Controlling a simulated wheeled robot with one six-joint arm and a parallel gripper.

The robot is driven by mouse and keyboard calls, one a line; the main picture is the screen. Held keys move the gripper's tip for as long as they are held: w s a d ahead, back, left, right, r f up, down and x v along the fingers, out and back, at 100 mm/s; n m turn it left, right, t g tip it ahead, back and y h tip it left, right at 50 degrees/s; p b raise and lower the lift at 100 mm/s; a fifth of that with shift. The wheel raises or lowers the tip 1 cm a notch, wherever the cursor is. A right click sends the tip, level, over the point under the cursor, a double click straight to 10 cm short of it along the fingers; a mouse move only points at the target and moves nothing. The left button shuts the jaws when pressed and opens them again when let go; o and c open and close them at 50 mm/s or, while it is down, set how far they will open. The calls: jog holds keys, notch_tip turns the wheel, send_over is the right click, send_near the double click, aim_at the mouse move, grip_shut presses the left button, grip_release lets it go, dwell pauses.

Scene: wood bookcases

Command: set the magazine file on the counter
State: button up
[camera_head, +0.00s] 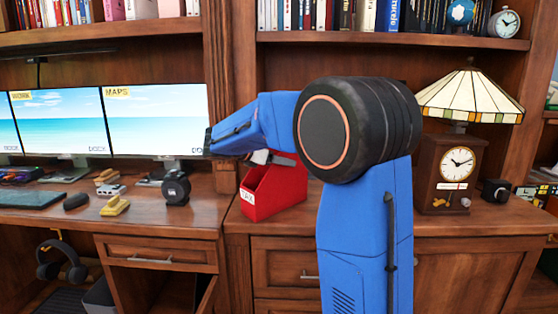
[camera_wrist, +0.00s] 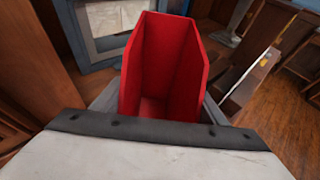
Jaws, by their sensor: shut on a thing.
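The magazine file (camera_head: 276,193) is a red open-topped box with a white label on its front. In the head view it is upright at the counter (camera_head: 240,222), left of my blue arm. I cannot tell whether its base touches the wood. My gripper (camera_head: 268,159) is at the file's upper edge, partly hidden by my arm. In the wrist view the red file (camera_wrist: 165,65) is between the grey fingers of my gripper (camera_wrist: 160,108), which is shut on it. The file's inside looks empty.
A clock box (camera_head: 447,172) and a stained-glass lamp (camera_head: 469,96) stand right of my arm. Left are monitors (camera_head: 155,120), a black round object (camera_head: 176,187) and a yellow stapler-like item (camera_head: 115,206).

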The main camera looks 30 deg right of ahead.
jog(key=o, duration=1.7)
jog(key=shift+c, duration=0.2)
jog(key=v, duration=1.2)
jog(key=shift+r, duration=0.1)
